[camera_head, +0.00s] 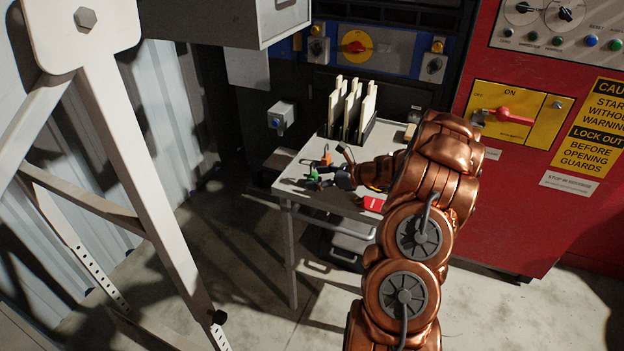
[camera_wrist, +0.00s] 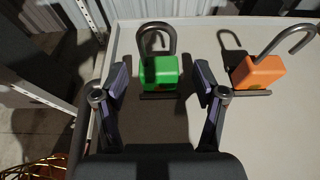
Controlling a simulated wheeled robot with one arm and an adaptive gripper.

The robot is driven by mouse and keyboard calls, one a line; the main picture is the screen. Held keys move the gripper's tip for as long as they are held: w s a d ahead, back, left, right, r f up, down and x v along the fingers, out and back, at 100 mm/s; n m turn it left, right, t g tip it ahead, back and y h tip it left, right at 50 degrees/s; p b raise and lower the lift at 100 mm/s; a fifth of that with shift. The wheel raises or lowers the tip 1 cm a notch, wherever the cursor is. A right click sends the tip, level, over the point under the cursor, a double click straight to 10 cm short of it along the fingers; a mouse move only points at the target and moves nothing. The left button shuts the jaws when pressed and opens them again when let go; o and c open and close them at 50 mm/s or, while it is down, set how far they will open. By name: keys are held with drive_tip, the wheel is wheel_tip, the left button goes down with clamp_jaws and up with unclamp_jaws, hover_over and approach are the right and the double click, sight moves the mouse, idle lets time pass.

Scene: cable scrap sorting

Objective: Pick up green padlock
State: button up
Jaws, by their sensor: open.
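The green padlock (camera_wrist: 158,73) sits on the grey table in the wrist view, its shackle at the far side. My gripper (camera_wrist: 160,82) is open, with one finger on each side of the green body and a gap visible on both sides. In the head view the green padlock (camera_head: 313,175) shows small at the table's left end, just beyond my gripper (camera_head: 324,178). The orange padlock (camera_wrist: 258,73), its shackle swung out to the right, lies to the right of my right finger. It also shows in the head view (camera_head: 326,158).
The small table (camera_head: 300,188) has a raised rim. A rack of upright cream panels (camera_head: 352,108) stands at its back. A red card or box (camera_head: 373,203) lies near its front edge. A red machine cabinet (camera_head: 530,215) stands at right, and a pale metal frame (camera_head: 110,140) at left.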

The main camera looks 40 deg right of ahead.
sight(314, 176)
drive_tip(key=shift+x, duration=1.05)
clamp_jaws()
drive_tip(key=shift+r, duration=0.1)
drive_tip(key=shift+r, duration=0.55)
drive_tip(key=shift+s+r+b, duration=0.2)
drive_tip(key=shift+r, duration=0.4)
drive_tip(key=shift+s+r+b, duration=0.2)
drive_tip(key=shift+s+r, duration=0.05)
drive_tip(key=shift+r, duration=0.3)
drive_tip(key=s+a+r+b, duration=0.1)
drive_tip(key=s+b, duration=0.1)
drive_tip(key=s, duration=1.3)
drive_tip(key=shift+a+r, duration=0.2)
drive_tip(key=shift+a, duration=0.15)
